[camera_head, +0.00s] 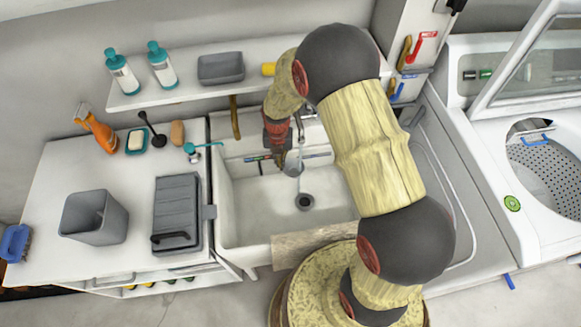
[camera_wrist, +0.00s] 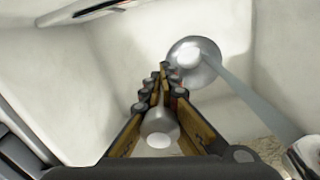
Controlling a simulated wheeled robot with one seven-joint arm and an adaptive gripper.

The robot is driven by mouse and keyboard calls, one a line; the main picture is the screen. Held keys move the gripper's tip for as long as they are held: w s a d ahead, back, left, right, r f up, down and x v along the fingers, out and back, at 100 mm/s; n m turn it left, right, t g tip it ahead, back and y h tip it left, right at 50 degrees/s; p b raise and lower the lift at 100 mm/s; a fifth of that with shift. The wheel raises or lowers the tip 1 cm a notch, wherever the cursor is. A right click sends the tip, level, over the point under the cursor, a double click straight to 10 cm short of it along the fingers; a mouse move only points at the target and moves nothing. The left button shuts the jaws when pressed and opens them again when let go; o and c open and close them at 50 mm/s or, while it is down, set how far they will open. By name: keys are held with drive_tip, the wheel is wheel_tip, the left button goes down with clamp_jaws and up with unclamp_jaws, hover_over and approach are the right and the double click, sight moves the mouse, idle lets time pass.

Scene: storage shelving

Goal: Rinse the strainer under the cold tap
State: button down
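My gripper (camera_head: 279,158) reaches down into the white sink (camera_head: 240,212). In the wrist view its two fingers (camera_wrist: 163,80) are closed together around a grey, round-ended handle (camera_wrist: 160,130). The strainer's round, greyish bowl (camera_head: 294,168) shows just right of the fingertips, above the sink floor. It also shows beyond the fingertips in the wrist view (camera_wrist: 208,72). A pale bluish streak like running water (camera_wrist: 245,100) runs between the tap end (camera_wrist: 305,155) and the bowl. The tap (camera_head: 300,125) is at the sink's back, partly hidden by my arm.
The drain (camera_head: 304,203) lies in front of the bowl. The left counter holds a grey bin (camera_head: 95,220), a dark rack (camera_head: 178,215), an orange spray bottle (camera_head: 100,132) and a teal-handled tool (camera_head: 190,148). A shelf (camera_head: 200,92) hangs behind. A washer (camera_head: 510,160) stands right.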

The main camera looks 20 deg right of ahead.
drive_tip(key=s+a+p, duration=0.1)
drive_tip(key=s+a, duration=0.3)
drive_tip(key=a, duration=0.2)
drive_tip(key=shift+s+a, duration=0.25)
drive_tip(key=shift+a, duration=0.05)
idle(0.6)
drive_tip(key=shift+r, duration=0.1)
idle(1.1)
drive_tip(key=s+a+r+p, duration=0.2)
drive_tip(key=a+r+p, duration=0.2)
drive_tip(key=shift+s, duration=0.4)
drive_tip(key=shift+a, duration=0.1)
idle(0.6)
